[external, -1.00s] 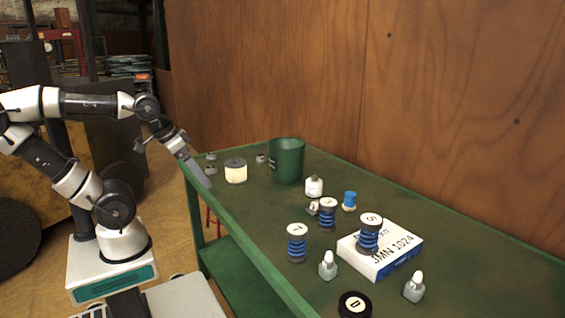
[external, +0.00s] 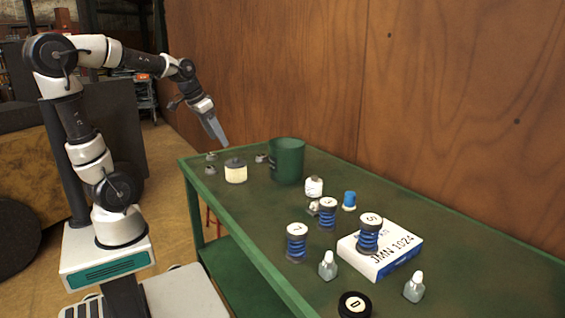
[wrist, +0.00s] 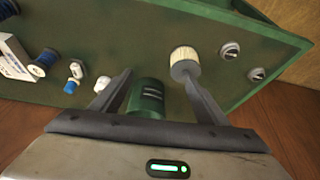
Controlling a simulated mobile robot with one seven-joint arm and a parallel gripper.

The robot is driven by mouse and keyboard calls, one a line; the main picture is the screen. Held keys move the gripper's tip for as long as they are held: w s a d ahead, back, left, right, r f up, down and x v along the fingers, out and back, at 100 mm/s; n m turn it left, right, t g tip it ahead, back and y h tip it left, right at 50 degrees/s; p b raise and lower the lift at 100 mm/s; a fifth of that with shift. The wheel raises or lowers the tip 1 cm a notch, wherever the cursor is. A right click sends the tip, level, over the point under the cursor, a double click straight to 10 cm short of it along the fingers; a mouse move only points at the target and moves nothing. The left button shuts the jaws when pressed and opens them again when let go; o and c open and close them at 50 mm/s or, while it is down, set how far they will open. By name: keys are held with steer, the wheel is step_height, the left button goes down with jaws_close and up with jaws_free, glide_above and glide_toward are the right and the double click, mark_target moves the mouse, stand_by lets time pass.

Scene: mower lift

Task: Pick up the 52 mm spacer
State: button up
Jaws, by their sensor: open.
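Several blue-and-black banded cylinders with white marked tops stand on the green bench. One is at the left (external: 297,243), one behind it (external: 327,214), and one on a white box (external: 369,236). I cannot read a 52 mm marking, so I cannot tell which, if any, is the 52 mm spacer. My gripper (external: 222,143) is open and empty, above the far left end of the bench, well away from these cylinders. In the wrist view, its fingers (wrist: 158,72) spread over the bench near a green cup (wrist: 147,97) and a cream filter (wrist: 184,62).
The white box (external: 398,252) marked JMN 1024 lies on the bench (external: 470,262). Small dropper bottles (external: 328,266), a white jar (external: 314,187), a blue-capped piece (external: 349,201) and a black disc (external: 355,305) stand around. A wooden wall (external: 450,110) rises behind.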

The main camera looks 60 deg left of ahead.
steer(key=w+a+r+p, duration=0.1)
steer(key=w+a+p, duration=0.1)
steer(key=a, duration=0.4)
steer(key=w+a+r+p, duration=0.1)
steer(key=w+a, duration=0.2)
steer(key=a, duration=0.4)
steer(key=n+p, duration=0.2)
steer(key=p, duration=0.3)
glide_toward(210, 154)
steer(key=b+x, duration=0.1)
steer(key=x, duration=0.2)
steer(key=shift+b+x, duration=0.45)
steer(key=shift+x, duration=2.6)
steer(key=shift+d, duration=0.1)
